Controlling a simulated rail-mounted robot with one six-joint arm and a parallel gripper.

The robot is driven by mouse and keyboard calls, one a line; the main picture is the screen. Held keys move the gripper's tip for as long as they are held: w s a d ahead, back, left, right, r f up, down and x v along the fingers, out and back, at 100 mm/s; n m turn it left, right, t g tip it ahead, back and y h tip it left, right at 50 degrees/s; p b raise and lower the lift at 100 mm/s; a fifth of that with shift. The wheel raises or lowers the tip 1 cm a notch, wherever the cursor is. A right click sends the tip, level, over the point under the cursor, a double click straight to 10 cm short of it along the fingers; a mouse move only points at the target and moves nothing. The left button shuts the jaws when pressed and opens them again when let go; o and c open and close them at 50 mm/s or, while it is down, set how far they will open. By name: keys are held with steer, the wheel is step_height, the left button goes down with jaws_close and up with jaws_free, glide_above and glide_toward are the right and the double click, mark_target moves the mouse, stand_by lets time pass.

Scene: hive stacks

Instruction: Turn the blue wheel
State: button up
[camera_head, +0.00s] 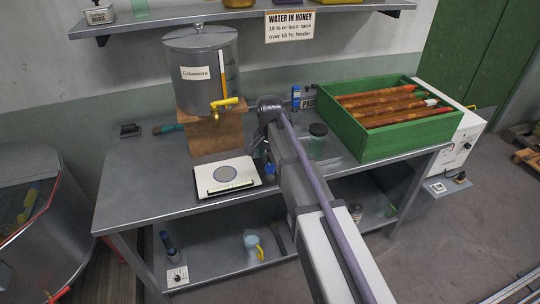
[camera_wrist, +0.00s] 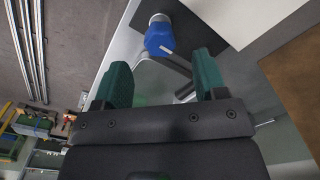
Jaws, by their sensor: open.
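A blue faceted knob (camera_wrist: 159,40), which looks like the blue wheel, shows in the wrist view with a pale mark on its lower right edge. It lies just beyond the fingertips of my gripper (camera_wrist: 162,68), roughly in line with the gap between them. The two teal fingers are apart, and I see nothing held between them. In the head view my arm hides most of the gripper. A small blue patch (camera_head: 270,168) shows beside the wrist there, but I cannot tell whether it is the same knob.
A steel tank (camera_head: 190,75) with a yellow tap (camera_head: 224,104) stands on a wooden block behind the wrist. A white scale (camera_head: 205,185) is to the left. A green crate of frames (camera_head: 352,140) is to the right. The bench's front left (camera_head: 140,205) is clear.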

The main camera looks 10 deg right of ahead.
mark_target(270, 166)
step_height(270, 166, up, 5)
steer(key=p, duration=0.3)
steer(key=shift+r, duration=0.15)
steer(key=s+n, duration=0.8)
steer(key=s, duration=1.6)
steer(key=shift+s, duration=0.3)
steer(key=shift+a, duration=0.1)
